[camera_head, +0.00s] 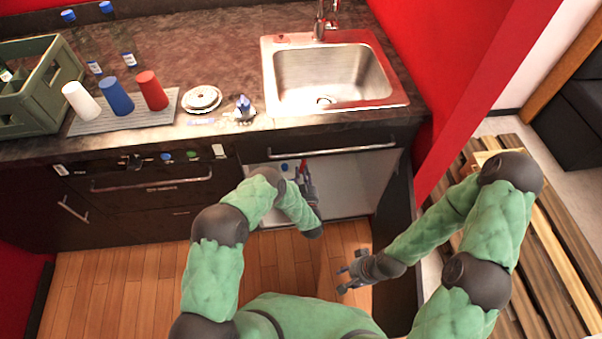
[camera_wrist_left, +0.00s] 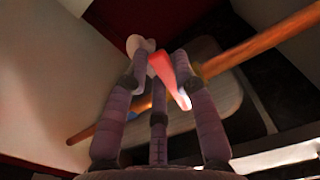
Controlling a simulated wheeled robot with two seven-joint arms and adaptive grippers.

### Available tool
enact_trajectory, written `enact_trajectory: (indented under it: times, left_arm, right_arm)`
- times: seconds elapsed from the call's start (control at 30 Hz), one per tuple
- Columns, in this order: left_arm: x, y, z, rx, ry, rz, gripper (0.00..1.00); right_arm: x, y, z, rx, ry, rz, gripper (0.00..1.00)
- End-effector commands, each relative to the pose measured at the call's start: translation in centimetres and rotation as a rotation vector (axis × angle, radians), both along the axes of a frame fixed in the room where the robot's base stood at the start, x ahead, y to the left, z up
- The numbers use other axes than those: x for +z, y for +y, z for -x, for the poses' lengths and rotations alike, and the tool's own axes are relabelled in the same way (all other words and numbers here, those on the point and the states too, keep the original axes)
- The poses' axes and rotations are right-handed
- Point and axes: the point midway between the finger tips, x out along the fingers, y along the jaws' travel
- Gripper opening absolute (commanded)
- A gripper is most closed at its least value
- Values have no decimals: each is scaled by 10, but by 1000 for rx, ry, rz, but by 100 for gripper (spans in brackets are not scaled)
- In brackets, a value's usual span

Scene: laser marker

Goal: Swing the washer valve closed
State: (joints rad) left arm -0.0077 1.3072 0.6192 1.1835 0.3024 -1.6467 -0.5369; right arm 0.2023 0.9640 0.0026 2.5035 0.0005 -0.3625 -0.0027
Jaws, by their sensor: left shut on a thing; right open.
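The washer valve's red handle (camera_wrist_left: 166,72) shows in the left wrist view, close to a copper-coloured pipe (camera_wrist_left: 262,42). My left gripper (camera_wrist_left: 160,82) has its fingers around the handle and is shut on it. In the head view my left gripper (camera_head: 304,178) reaches into the open cabinet (camera_head: 350,182) under the sink, with a bit of red (camera_head: 303,163) at its fingers. Most of the valve body is hidden by the fingers. My right gripper (camera_head: 348,272) is open and empty, in front of the cabinet above the floor.
The sink (camera_head: 325,75) and counter edge (camera_head: 215,128) are above the cabinet. White, blue and red cups (camera_head: 151,90) stand on a mat beside a green crate (camera_head: 40,95). A blue-capped item (camera_head: 286,168) is inside the cabinet. The wooden floor (camera_head: 120,280) is clear at left.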

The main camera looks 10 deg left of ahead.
Motion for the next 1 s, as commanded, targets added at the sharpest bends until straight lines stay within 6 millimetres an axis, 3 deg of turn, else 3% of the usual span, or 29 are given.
enact_trajectory:
  times: [0.4, 0.97, 1.0]
  left_arm:
    - [-1, -8, -3, -1, -55, 177, 0]
    - [0, -9, -3, -1, -63, 201, 0]
    - [0, -9, -3, -1, -63, 200, 38]
  right_arm:
    - [-8, 0, 0, 0, -1, 0, 43]
    - [-8, 0, 0, 0, -1, 0, 43]
    - [-8, 0, 0, 0, -1, 0, 43]
